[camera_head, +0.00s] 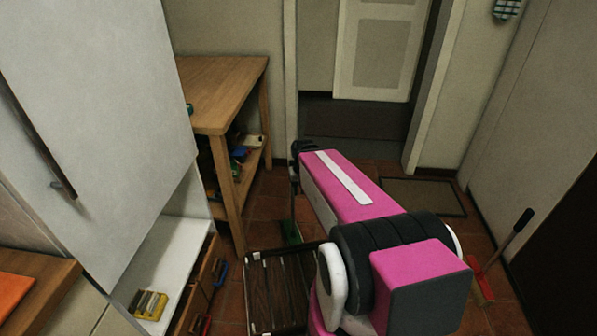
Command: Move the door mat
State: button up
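The door mat (422,196) is a flat, dark-bordered rectangle with a greyish-brown middle. It lies on the red tile floor near the doorway, by the right wall. My pink and white arm reaches forward from the lower right, and its body covers part of the floor left of the mat. A small dark part at the arm's far end (301,149) appears to be my gripper, left of the mat and apart from it in the picture. Its fingers cannot be made out, nor whether it holds anything.
A wooden table (222,92) with a loaded lower shelf stands left. A white cabinet (100,90) and open drawers (200,282) are nearer. A dark slatted wooden thing (275,292) is on the floor. A long-handled brush (500,256) is at right. The doorway (355,115) lies beyond.

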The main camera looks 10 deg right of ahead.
aim_at(440, 197)
jog(key=z, duration=1.55)
